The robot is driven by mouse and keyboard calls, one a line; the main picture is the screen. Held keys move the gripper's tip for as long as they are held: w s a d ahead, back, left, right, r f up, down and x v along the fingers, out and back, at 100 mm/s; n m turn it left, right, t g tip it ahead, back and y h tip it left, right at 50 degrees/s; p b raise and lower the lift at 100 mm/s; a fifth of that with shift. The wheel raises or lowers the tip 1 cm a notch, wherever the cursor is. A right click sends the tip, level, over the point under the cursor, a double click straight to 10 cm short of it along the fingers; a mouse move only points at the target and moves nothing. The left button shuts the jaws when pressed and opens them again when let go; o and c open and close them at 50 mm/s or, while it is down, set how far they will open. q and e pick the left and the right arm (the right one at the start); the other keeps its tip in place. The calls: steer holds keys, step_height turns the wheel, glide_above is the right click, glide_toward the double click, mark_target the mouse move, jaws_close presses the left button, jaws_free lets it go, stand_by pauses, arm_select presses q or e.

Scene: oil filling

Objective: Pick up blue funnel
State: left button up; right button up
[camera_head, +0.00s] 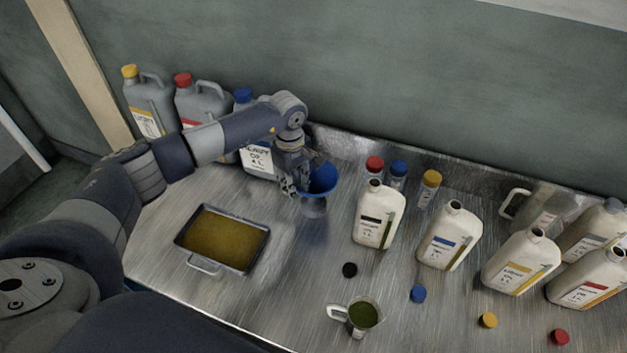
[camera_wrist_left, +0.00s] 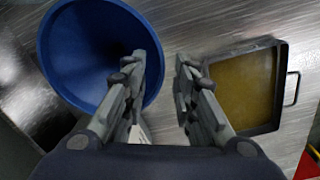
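In the left wrist view, the funnel's wide mouth (camera_wrist_left: 75,55) fills the upper left. My left gripper (camera_wrist_left: 158,75) is open there, with a clear gap between its fingers. One finger overlaps the funnel's mouth and the other is outside the rim. I cannot tell whether either finger touches it. My right gripper is not in view.
An oil-filled tray (camera_head: 178,239) lies at the left and also shows in the left wrist view (camera_wrist_left: 268,129). Grey jugs (camera_head: 148,105) stand behind my left arm. Several white bottles (camera_head: 379,222), loose caps (camera_head: 418,294) and a green-filled cup (camera_head: 363,315) are to the right.

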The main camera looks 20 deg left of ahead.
arm_select(q)
jaws_close()
stand_by(0.4)
